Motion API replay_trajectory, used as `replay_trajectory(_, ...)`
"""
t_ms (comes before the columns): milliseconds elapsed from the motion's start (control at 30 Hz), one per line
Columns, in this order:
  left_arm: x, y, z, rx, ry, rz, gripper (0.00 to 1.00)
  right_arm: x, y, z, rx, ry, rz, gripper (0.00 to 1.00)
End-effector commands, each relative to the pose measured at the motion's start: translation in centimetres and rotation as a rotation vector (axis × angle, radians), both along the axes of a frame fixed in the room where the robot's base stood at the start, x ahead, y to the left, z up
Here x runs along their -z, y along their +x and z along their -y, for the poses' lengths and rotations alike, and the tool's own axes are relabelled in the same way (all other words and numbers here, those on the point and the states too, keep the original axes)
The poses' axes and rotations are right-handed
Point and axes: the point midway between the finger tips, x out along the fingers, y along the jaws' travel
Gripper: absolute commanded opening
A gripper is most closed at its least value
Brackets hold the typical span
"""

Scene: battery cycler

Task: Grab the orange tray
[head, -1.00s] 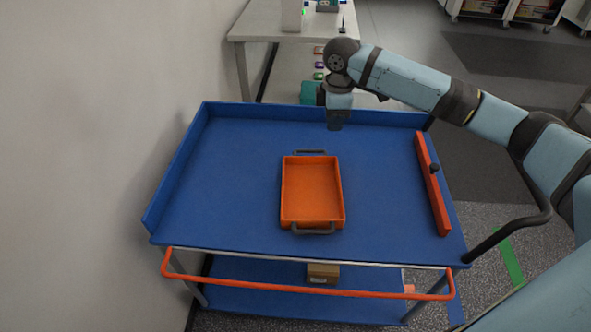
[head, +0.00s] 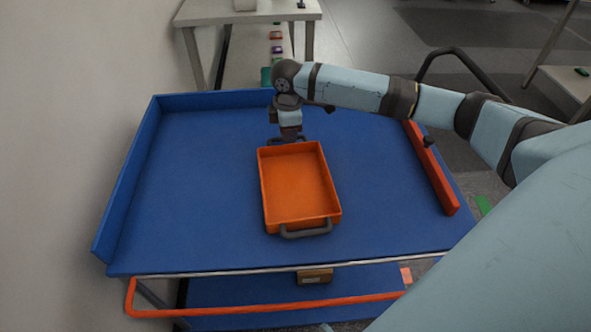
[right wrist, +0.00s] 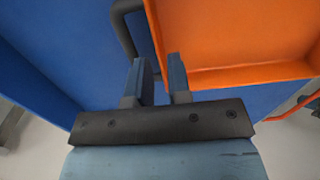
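The orange tray (head: 298,190) lies on the blue top of the cart, slightly turned. Its near grey handle (head: 306,231) is free. Its far handle is mostly hidden behind my right gripper (head: 288,136) in the head view. In the right wrist view the far handle (right wrist: 124,28) curves out from the tray wall (right wrist: 235,74). My right gripper (right wrist: 160,82) points down at this far handle, with a gap between its fingers. The handle runs towards the left finger; I cannot tell whether it passes between the fingers. My left gripper is out of view.
The blue cart top (head: 190,190) has a raised rim and is clear around the tray. A red-orange bar (head: 432,168) lies along its right side. A wall stands at the left. A table (head: 240,14) stands behind.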

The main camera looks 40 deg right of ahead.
Motion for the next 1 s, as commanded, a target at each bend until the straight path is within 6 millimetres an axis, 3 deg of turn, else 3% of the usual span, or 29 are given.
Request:
replay_trajectory(167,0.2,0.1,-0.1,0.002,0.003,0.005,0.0,1.2,0.1,0.0,0.0,0.0,0.0,0.18)
replay_trajectory(467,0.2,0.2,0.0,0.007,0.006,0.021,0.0,5.3,0.2,0.0,0.0,-0.001,0.0,0.18)
replay_trajectory(667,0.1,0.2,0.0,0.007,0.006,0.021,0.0,5.3,0.2,0.0,0.0,-0.001,0.0,0.18)
replay_trajectory(767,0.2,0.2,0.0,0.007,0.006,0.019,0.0,5.3,0.2,0.0,0.0,-0.001,0.0,0.0)
replay_trajectory(1000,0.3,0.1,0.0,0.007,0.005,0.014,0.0,5.3,0.2,0.0,0.0,0.0,0.001,0.0)
